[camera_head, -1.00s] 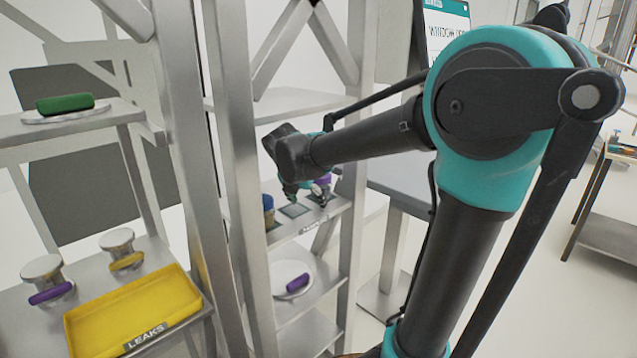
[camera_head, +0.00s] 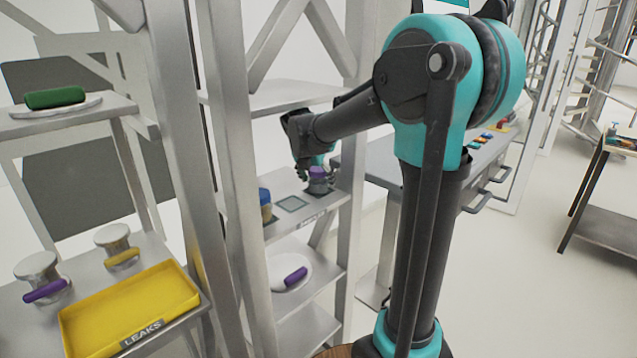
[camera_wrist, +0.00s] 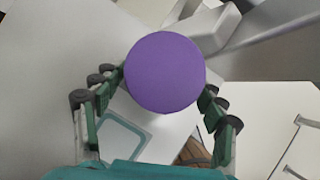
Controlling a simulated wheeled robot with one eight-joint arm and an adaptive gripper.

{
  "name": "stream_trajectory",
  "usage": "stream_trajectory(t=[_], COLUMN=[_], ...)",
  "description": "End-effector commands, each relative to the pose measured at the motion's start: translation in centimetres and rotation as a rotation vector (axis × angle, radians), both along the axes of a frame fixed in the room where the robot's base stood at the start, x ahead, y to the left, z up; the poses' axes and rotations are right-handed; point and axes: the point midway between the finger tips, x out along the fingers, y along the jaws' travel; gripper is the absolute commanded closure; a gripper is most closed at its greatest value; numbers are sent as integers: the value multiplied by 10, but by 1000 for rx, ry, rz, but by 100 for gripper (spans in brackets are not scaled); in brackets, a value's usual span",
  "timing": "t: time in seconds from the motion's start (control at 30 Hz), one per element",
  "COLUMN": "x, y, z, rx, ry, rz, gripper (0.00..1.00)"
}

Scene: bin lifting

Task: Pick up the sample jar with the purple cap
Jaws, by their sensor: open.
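The sample jar with the purple cap (camera_head: 317,174) stands upright on the middle shelf of the metal rack in the head view. In the wrist view its round purple cap (camera_wrist: 165,73) fills the upper middle, and the jar body below is hidden. My gripper (camera_head: 318,178) is right at the jar in the head view. In the wrist view its fingers (camera_wrist: 163,92) are open, one on each side of the cap. I cannot tell whether either finger touches it.
A blue-capped jar (camera_head: 265,203) stands left on the same shelf, with an empty square marker (camera_head: 291,204) between. The rack's upright (camera_head: 228,150) stands close to my arm's left. A yellow LEAKS tray (camera_head: 133,305) and several knobbed and handled items lie lower left.

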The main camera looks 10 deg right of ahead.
Motion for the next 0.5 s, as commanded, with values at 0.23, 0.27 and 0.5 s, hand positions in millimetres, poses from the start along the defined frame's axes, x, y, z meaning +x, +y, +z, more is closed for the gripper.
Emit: stream_trajectory(t=[0.23,0.27,0.5], x=[25,26,25], y=[-15,-15,-16], z=[-9,-10,-10], rx=[0,0,0], ry=[0,0,0], rz=[0,0,0], gripper=[29,29,34])
